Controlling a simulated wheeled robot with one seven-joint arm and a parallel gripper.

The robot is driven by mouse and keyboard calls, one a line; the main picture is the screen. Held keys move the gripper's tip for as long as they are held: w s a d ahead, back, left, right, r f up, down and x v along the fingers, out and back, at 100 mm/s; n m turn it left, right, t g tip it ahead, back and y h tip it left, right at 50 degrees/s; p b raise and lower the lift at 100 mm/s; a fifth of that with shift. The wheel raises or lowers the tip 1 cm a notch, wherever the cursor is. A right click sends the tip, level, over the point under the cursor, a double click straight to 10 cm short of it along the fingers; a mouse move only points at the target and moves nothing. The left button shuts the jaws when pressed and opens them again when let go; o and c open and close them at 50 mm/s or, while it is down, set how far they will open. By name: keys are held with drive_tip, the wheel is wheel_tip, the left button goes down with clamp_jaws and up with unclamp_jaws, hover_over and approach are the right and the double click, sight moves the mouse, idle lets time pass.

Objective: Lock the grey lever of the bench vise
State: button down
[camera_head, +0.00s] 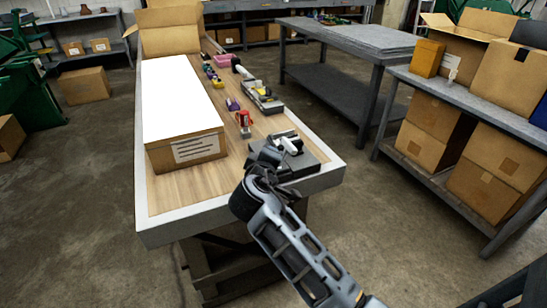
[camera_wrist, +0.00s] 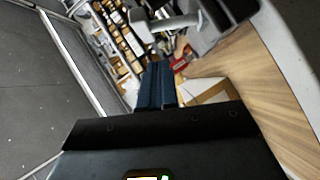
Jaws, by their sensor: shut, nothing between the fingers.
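The bench vise (camera_head: 297,165) sits at the near right corner of the wooden workbench, on a dark base. Its light grey lever (camera_head: 289,146) shows on top, partly behind my gripper. In the wrist view the vise (camera_wrist: 205,14) is at the top edge, partly cut off, and the grey lever (camera_wrist: 168,22) reaches left from it to a rounded end. My gripper (camera_head: 268,152) is at the vise's left side, close to the lever. In the wrist view my gripper's fingers (camera_wrist: 156,70) are together and empty, just below the lever. I cannot tell whether they touch it.
A long box with a white top (camera_head: 182,105) lies left of the vise. A red item (camera_head: 244,122) and a tray of tools (camera_head: 262,97) stand behind it. The workbench's pale edge (camera_head: 240,203) runs close in front. A shelf with cartons (camera_head: 450,95) stands at the right.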

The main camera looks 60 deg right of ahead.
drive_tip(key=b+v, duration=0.1)
drive_tip(key=v, duration=0.8)
drive_tip(key=shift+s, duration=0.2)
drive_tip(key=shift+d+f, duration=0.1)
drive_tip(key=shift+d, duration=0.05)
drive_tip(key=s+a+f+n+t+y, duration=0.4)
drive_tip(key=s+a+f+t+y, duration=0.2)
drive_tip(key=s+a+f+y, duration=0.55)
drive_tip(key=s+a+r+m+t+y, duration=0.1)
drive_tip(key=s+a+r+m, duration=0.1)
drive_tip(key=s+a+r, duration=0.2)
drive_tip(key=s+a+r+m+t+y, duration=0.1)
drive_tip(key=s+a+r, duration=0.4)
drive_tip(key=s, duration=0.7)
wheel_tip(320, 180, up, 3)
drive_tip(key=shift+s+f+m+t, duration=0.1)
drive_tip(key=shift+s+m+t, duration=0.3)
drive_tip(key=shift+m+t, duration=0.3)
drive_tip(key=shift+a+y, duration=0.1)
drive_tip(key=shift+y, duration=0.15)
